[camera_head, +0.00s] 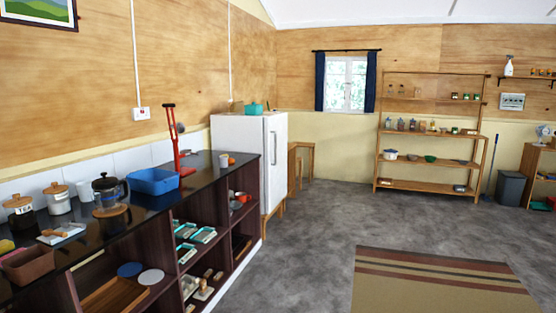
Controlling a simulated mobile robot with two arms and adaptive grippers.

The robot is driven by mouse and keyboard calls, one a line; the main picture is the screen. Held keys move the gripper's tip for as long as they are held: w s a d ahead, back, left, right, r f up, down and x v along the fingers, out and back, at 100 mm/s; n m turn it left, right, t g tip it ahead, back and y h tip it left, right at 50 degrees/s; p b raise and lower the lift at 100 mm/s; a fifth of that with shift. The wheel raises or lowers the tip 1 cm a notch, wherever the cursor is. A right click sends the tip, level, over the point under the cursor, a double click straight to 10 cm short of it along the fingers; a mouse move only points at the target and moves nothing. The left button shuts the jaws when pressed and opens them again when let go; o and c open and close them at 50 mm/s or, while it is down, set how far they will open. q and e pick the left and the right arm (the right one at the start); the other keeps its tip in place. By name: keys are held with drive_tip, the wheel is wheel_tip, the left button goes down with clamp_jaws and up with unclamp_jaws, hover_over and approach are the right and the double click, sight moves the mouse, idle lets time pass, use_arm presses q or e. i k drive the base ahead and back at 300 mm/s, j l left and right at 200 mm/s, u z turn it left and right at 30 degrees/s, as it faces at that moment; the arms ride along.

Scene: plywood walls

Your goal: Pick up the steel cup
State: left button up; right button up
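I cannot clearly make out a steel cup in the head view. A small whitish and orange cup (223,160) stands on the far end of the dark counter (150,207), and a small grey shape shows right beside it, too small to identify. Small red and pale vessels (242,198) sit on an upper shelf inside the counter unit. Neither of my grippers is in view.
A blue basin (153,181), a French press (107,190) and canisters (57,198) stand on the counter. A white fridge (250,145) stands beyond it. A wooden shelf rack (430,137) holds small items. The grey floor and striped rug (440,285) are clear.

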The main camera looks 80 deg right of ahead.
sight(224, 160)
drive_tip(key=z, duration=2.35)
